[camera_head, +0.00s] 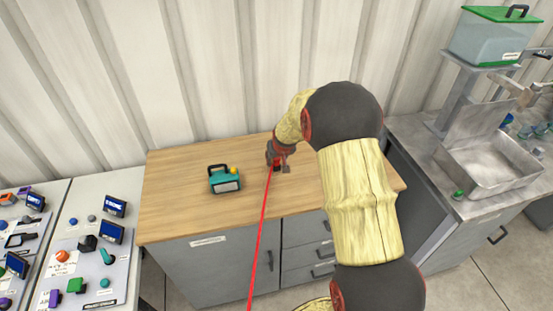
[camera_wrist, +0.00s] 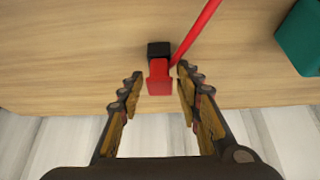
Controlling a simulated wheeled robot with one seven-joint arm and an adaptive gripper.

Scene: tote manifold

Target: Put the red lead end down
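The red lead end (camera_wrist: 159,74) is a red block with a black tip, lying on or just above the wooden worktop (camera_head: 190,165). In the wrist view my gripper (camera_wrist: 159,85) is open, with one finger on each side of the lead end and a small gap on both sides. In the head view my gripper (camera_head: 278,163) is low over the back middle of the worktop and mostly hides the lead end. The red lead (camera_head: 262,230) runs from there down past the front edge.
A teal device (camera_head: 225,184) with a black handle stands left of my gripper; its edge shows in the wrist view (camera_wrist: 302,38). A steel sink (camera_head: 490,165) is at right. Boards with small parts (camera_head: 95,262) are at left. A corrugated wall stands behind.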

